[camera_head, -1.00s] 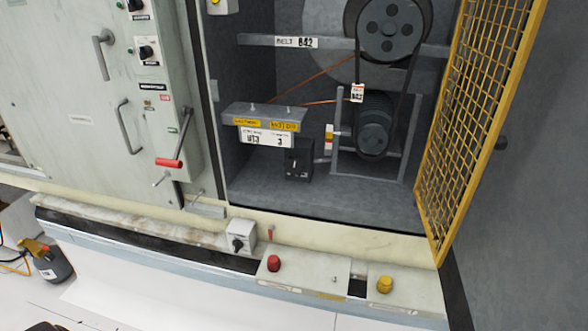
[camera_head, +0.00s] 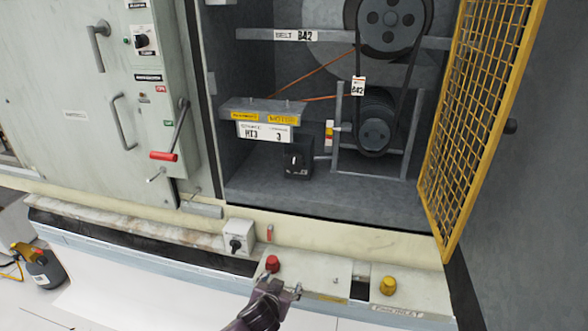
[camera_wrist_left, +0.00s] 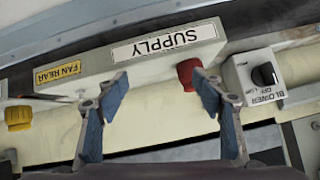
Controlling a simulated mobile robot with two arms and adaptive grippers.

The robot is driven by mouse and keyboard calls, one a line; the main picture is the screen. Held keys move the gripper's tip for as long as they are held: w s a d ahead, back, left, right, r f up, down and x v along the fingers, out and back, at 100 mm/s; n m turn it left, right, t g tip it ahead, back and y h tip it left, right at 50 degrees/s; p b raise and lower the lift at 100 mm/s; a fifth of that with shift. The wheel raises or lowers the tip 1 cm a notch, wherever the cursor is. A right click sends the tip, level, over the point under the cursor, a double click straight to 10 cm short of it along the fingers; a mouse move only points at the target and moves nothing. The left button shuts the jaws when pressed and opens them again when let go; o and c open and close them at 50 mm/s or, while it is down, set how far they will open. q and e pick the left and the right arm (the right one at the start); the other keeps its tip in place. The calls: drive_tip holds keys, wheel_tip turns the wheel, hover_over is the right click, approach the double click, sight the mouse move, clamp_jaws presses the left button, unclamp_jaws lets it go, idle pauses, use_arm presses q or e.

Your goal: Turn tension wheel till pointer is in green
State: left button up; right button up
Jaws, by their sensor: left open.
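In the head view, a small upright strip with yellow, white and red bands (camera_head: 329,133) is at the left of the motor frame inside the open cabinet. No green band or pointer can be made out on it. A tension wheel cannot be told clearly; a small rod (camera_head: 322,157) sticks out below the strip. My left gripper (camera_head: 283,286) is open and empty at the bottom, by the front ledge and below the cabinet opening. In the left wrist view, its spread fingers (camera_wrist_left: 163,90) are in front of the SUPPLY panel (camera_wrist_left: 165,62). My right gripper is not in view.
A red button (camera_head: 272,263), a yellow button (camera_head: 388,285) and a blower switch (camera_head: 238,237) sit on the ledge. A black box (camera_head: 298,160) stands on the cabinet floor. Belt and pulleys (camera_head: 390,25) are above. A yellow mesh door (camera_head: 485,110) is open at right.

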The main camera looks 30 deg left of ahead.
use_arm(q)
drive_tip(key=w+a+r+n+t, duration=0.1)
drive_tip(key=w+a+r+t, duration=0.25)
drive_tip(key=w+r, duration=0.65)
drive_tip(key=t+y, duration=0.1)
drive_tip(key=t, duration=0.3)
approach(293, 165)
drive_tip(key=w, duration=0.4)
drive_tip(key=shift+n, duration=0.5)
drive_tip(key=shift+a+x, duration=0.15)
drive_tip(key=shift+x, duration=1.05)
drive_tip(key=shift+a+x, duration=0.2)
drive_tip(key=shift+x, duration=1)
drive_tip(key=shift+a+x, duration=0.15)
drive_tip(key=shift+x, duration=1.1)
drive_tip(key=shift+s, duration=0.2)
drive_tip(key=shift+c, duration=0.2)
drive_tip(key=c, duration=1.2)
drive_tip(key=shift+o, duration=0.2)
